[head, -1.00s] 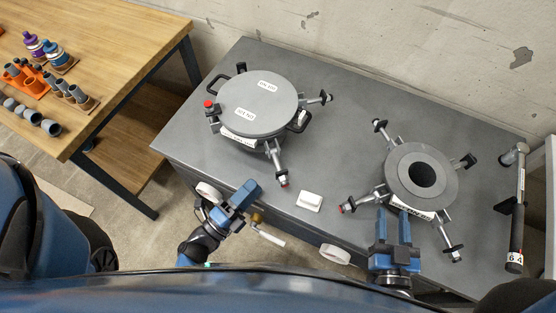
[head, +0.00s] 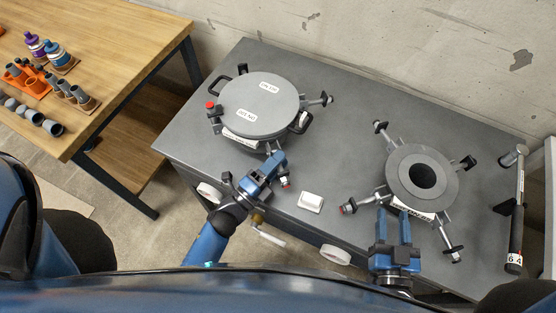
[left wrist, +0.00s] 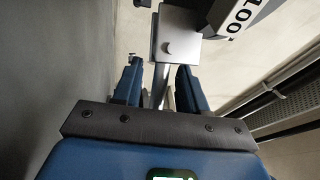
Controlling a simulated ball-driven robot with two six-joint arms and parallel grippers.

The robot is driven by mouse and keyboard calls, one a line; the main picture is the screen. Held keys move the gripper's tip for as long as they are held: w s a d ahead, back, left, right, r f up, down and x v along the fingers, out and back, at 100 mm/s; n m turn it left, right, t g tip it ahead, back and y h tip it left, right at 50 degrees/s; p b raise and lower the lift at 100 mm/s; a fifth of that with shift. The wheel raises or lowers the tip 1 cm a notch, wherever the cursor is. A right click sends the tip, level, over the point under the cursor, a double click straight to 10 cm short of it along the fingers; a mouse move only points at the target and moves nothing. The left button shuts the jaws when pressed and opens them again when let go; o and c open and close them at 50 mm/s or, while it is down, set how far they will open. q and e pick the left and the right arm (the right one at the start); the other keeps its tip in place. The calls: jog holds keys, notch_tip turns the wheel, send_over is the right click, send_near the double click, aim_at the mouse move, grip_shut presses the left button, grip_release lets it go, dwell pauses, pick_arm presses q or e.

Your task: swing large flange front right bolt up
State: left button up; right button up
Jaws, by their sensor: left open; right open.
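The large flange (head: 255,133) carries a round grey lid (head: 262,98) at the left of the grey bench. Its front right bolt (head: 285,182) lies swung outward and down over the bench, with a red-marked end; my left gripper hides most of it. My left gripper (head: 274,160) is open over this bolt. In the left wrist view the bolt's rod (left wrist: 158,84) shows between the two open fingers (left wrist: 160,88), apparently not gripped. My right gripper (head: 393,216) is open and empty at the front of the smaller flange (head: 412,160).
Other bolts stick out around both flanges, such as one at the lid's right (head: 322,100). A white block (head: 311,202) lies near the bench's front edge. A wooden table (head: 110,60) with small parts is at the left.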

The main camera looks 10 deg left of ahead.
pick_arm(q)
jog(key=shift+w+d, duration=0.15)
jog(key=shift+w, duration=0.05)
jog(key=shift+c, duration=0.4)
grip_shut()
jog(key=shift+r+p, duration=0.2)
jog(key=shift+p, duration=0.3)
notch_tip(320, 180, up, 2)
jog(key=n+g+y+p, duration=0.1)
jog(key=n+p, duration=0.2)
jog(key=p, duration=0.4)
jog(key=n+g+y+p, duration=0.1)
jog(key=n+p, duration=0.1)
jog(key=p, duration=0.5)
jog(key=shift+w+n, duration=0.15)
jog(key=shift+n, duration=0.25)
jog(key=shift+f+n+g+y+p, duration=0.1)
jog(key=shift+n+g+y+p, duration=0.25)
jog(key=shift+p, duration=0.55)
